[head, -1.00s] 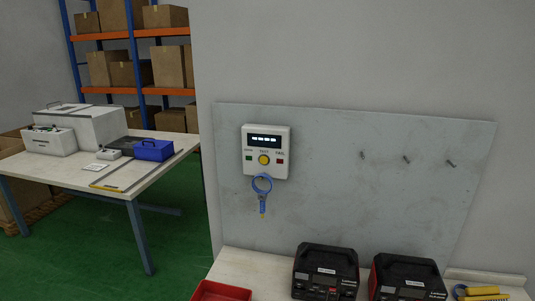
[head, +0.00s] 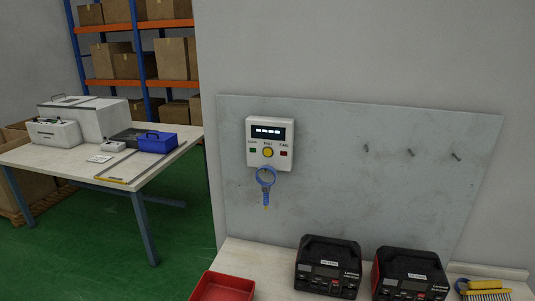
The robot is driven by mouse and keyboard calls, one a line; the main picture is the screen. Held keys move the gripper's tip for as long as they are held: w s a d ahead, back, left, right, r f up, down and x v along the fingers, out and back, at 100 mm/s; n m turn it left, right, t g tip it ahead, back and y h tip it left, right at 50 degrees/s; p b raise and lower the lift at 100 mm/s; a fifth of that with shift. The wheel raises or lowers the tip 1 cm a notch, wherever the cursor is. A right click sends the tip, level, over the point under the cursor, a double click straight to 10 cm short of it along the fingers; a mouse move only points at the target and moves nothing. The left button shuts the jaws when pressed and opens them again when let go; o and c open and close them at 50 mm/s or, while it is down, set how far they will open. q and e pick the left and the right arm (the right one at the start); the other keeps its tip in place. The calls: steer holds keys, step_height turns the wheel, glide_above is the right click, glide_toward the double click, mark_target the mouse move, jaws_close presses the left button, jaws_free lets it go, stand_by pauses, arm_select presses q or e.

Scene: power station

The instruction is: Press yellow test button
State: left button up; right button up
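The yellow test button (head: 268,152) is the round button at the middle of a white tester box (head: 270,143) fixed to a grey wall panel. A display with lit white marks sits above the button. A small green button (head: 253,150) is to its left and a small red one (head: 284,153) to its right. A blue ring-shaped item (head: 265,178) hangs just below the box. Neither of my grippers shows in the head view.
Below the panel, a pale bench (head: 272,256) holds a red tray (head: 222,287) and two black-and-red devices (head: 328,266) (head: 409,273). Three hooks (head: 411,152) stick out of the panel. At left, a table (head: 84,165) carries boxes and a blue case (head: 157,142). Green floor lies between.

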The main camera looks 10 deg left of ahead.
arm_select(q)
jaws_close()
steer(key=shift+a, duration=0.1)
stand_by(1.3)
